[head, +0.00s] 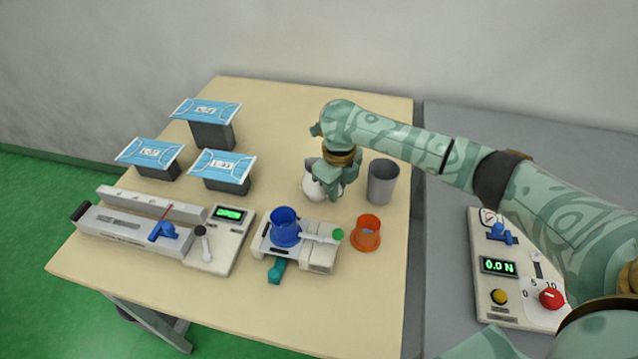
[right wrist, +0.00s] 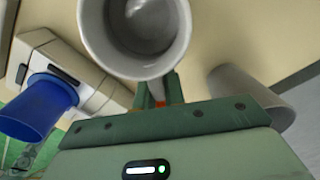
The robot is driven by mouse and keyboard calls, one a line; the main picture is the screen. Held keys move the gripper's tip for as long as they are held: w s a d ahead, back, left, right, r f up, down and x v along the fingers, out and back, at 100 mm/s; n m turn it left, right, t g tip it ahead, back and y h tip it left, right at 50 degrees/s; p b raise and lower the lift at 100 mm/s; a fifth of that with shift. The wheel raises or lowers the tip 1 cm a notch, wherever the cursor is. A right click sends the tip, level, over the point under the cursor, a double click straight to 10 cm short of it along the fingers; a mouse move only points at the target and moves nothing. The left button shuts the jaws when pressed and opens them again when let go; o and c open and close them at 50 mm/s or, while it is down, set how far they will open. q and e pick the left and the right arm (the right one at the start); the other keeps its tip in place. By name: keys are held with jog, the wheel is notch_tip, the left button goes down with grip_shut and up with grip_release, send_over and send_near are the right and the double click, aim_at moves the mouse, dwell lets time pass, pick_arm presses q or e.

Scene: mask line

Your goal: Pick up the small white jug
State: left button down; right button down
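The small white jug (head: 315,188) is at the right back part of the tan table, below my right gripper (head: 340,176), which partly hides it. In the right wrist view the jug (right wrist: 138,38) shows its round open mouth and grey-white inside, which looks empty. My right gripper's fingers (right wrist: 157,90) are close together at the jug's near side, with the pale handle between them; they look shut on it. I cannot tell whether the jug touches the table. My left gripper is not in view.
A grey cup (head: 383,183) stands just right of the jug. An orange cup (head: 367,233) and a blue cup (head: 285,227) on a white device (head: 318,258) are in front. Mask stands (head: 222,168) are left. A control panel (head: 497,267) lies on the grey surface at right.

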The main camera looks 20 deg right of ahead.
jog(key=shift+r, duration=0.1)
dwell(0.3)
jog(key=shift+w+r+p, duration=0.1)
jog(key=shift+r+p, duration=0.35)
jog(key=shift+r, duration=0.3)
jog(key=shift+r+p, duration=0.45)
jog(key=shift+r, duration=0.5)
jog(key=s+a+r+p, duration=0.1)
jog(key=s+r+p, duration=0.5)
jog(key=s, duration=0.8)
jog(key=shift+r+p, duration=0.35)
jog(key=shift+r, duration=1.35)
jog(key=shift+a, duration=0.1)
